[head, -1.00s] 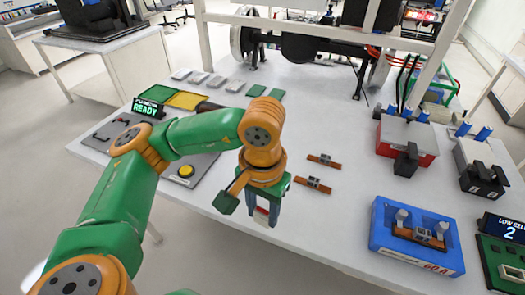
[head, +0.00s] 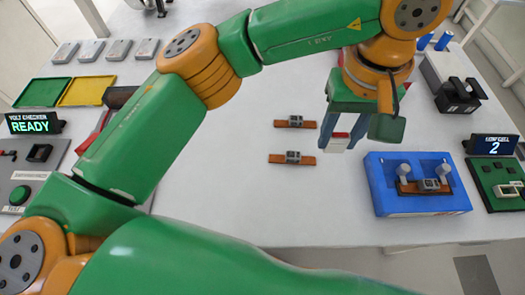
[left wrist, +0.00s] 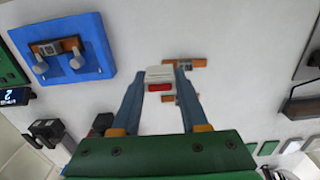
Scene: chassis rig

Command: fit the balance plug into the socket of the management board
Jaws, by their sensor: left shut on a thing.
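My left gripper (head: 341,142) hangs over the table, left of the blue box. It is shut on a small white block with a red patch, which I take as the balance plug (left wrist: 160,75); the left wrist view shows it between the two blue fingertips. The management board (head: 494,178) is a green board at the right edge with a pale socket (head: 508,190) and a display (head: 493,145) reading LOW CELL 2. The plug is well to the left of the board and apart from it. In the left wrist view the socket does not show. My right gripper is not in view.
A blue fuse box (head: 417,205) with two pale posts stands between gripper and board. Two brown fuse links (head: 291,158) lie left of the gripper. A dark clamp-like block (head: 459,95) is behind the board.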

